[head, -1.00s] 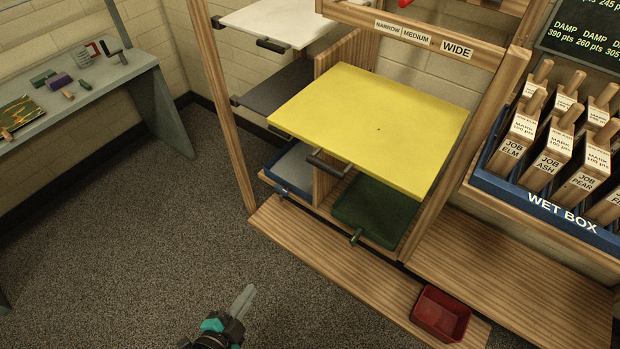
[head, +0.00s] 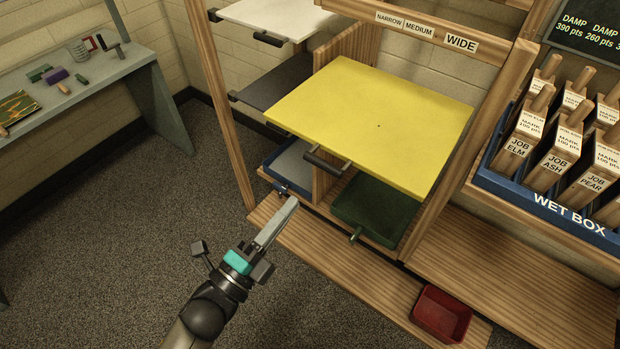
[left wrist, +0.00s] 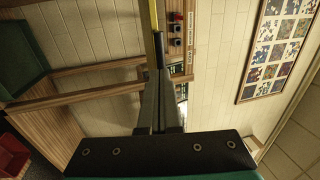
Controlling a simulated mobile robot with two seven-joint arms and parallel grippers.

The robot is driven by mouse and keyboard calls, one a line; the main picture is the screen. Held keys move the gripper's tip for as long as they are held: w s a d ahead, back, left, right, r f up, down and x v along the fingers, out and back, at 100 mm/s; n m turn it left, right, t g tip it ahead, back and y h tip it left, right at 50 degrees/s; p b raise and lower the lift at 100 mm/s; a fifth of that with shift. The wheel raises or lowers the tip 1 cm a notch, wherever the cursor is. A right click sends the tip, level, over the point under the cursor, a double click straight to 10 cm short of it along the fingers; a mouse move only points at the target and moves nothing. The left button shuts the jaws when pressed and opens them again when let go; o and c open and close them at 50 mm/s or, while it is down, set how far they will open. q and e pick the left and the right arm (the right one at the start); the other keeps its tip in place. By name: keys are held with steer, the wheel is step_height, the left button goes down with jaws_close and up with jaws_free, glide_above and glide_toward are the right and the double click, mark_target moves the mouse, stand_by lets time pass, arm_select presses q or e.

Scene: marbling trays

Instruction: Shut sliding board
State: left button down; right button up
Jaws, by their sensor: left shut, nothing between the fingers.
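The yellow sliding board (head: 375,120) sticks out of the wooden rack, with a dark bar handle (head: 327,163) on its front edge. In the left wrist view a thin yellow strip (left wrist: 153,18), seen edge-on, shows beyond the fingertips. My left gripper (head: 292,203) is shut and empty. In the head view its tips are below and left of the yellow board's handle, with a gap in the picture. The left wrist view shows the closed fingers (left wrist: 160,85) pointing toward the yellow strip. My right gripper is not in view.
A white board (head: 275,15) and a dark grey board (head: 275,85) are at left in the rack. A green tray (head: 370,210) and blue tray (head: 290,165) sit below. A red bin (head: 441,312) stands on the base. The wet box (head: 570,213) is right. Carpet at left is clear.

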arm_select(q)
steer(key=x, duration=0.7)
steer(key=shift+w+d, duration=0.1)
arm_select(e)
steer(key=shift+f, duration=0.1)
